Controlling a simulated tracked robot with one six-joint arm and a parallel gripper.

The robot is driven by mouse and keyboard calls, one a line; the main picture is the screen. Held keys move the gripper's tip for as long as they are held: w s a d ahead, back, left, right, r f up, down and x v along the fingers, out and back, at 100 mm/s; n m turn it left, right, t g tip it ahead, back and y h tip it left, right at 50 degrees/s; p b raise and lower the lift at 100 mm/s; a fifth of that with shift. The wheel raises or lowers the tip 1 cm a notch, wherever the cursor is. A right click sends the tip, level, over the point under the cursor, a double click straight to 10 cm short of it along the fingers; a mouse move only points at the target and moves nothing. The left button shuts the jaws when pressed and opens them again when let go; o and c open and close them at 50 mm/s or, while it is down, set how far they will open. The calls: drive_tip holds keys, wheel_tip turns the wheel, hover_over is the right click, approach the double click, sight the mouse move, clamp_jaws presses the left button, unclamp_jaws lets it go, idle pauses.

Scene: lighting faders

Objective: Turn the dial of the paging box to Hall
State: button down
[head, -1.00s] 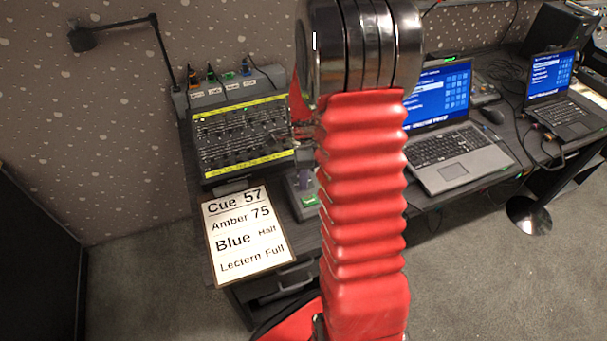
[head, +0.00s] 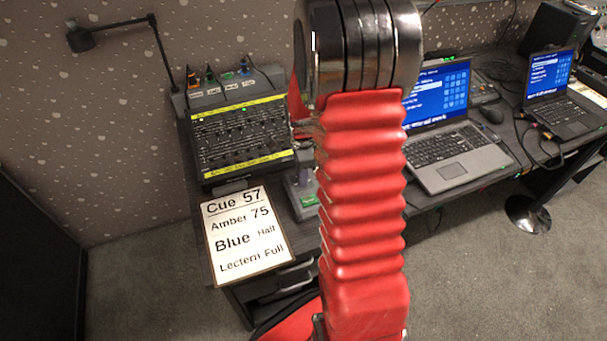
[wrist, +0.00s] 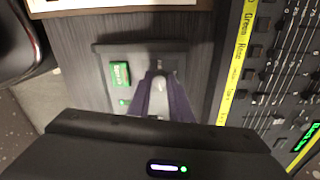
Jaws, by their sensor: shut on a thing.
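The paging box (head: 296,204) is a small grey box on the desk, partly behind my arm in the head view. In the wrist view the box (wrist: 105,58) has a green lit label (wrist: 120,75), its word too small to read surely, and a small green light below it. My gripper (wrist: 160,82) is over the box with its purple-grey fingers shut on the dial (wrist: 160,88). The dial is mostly hidden between the fingers, so its pointer direction cannot be told. In the head view a finger shows just above the box.
The fader desk (head: 240,140) with yellow strips stands close beside the box. A printed card (head: 247,236) lies in front of it. A laptop (head: 455,155) is on the right, beyond my red arm. A lamp (head: 85,38) rises at the back left.

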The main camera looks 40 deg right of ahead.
drive_tip(key=n, duration=0.4)
drive_tip(key=shift+a+n, duration=0.25)
drive_tip(key=shift+n, duration=0.15)
drive_tip(key=n, duration=0.4)
drive_tip(key=shift+s+f+h, duration=0.1)
drive_tip(key=shift+s+h, duration=0.05)
drive_tip(key=shift+h, duration=0.15)
drive_tip(key=n, duration=0.5)
drive_tip(key=shift+s+t, duration=0.15)
drive_tip(key=shift+t, duration=0.15)
drive_tip(key=n, duration=0.4)
drive_tip(key=shift+s+n, duration=0.1)
drive_tip(key=shift+n, duration=0.2)
drive_tip(key=n, duration=0.4)
drive_tip(key=shift+f+t, duration=0.1)
drive_tip(key=shift+t, duration=0.2)
drive_tip(key=n, duration=0.3)
drive_tip(key=shift+s+d+n, duration=0.1)
drive_tip(key=shift+n, duration=0.3)
drive_tip(key=n, duration=0.4)
drive_tip(key=shift+d, duration=0.1)
drive_tip(key=n, duration=0.4)
drive_tip(key=shift+n+y, duration=0.3)
drive_tip(key=shift+y, duration=0.1)
